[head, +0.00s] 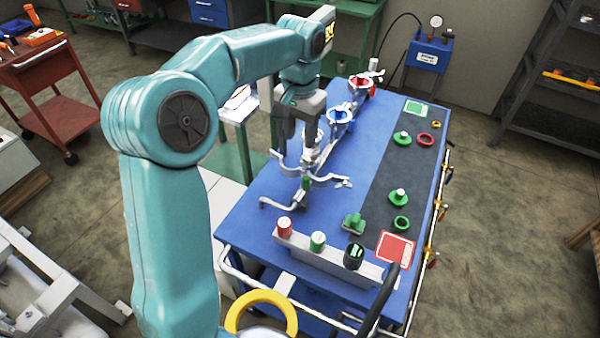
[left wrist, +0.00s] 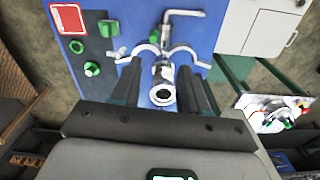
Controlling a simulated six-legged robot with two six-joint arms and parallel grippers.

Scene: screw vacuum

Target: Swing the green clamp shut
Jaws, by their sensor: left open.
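The green clamp (head: 306,184) is at the near left of the blue table, with its curved silver halves spread apart. In the left wrist view the green part of the clamp (left wrist: 160,39) sits between the spread halves, beside a bent silver pipe (left wrist: 184,13). My left gripper (head: 296,156) is open and empty, pointing down over the clamp. In the left wrist view its fingers (left wrist: 160,70) stand either side of a round silver pipe end (left wrist: 162,95). I cannot tell whether they touch anything. My right gripper is not in view.
A blue clamp (head: 341,116) and a red clamp (head: 361,81) stand farther back on the blue table (head: 262,187). Green fittings (head: 398,196) lie on the dark strip at right. A grey block with knobs (head: 317,241) stands along the near edge.

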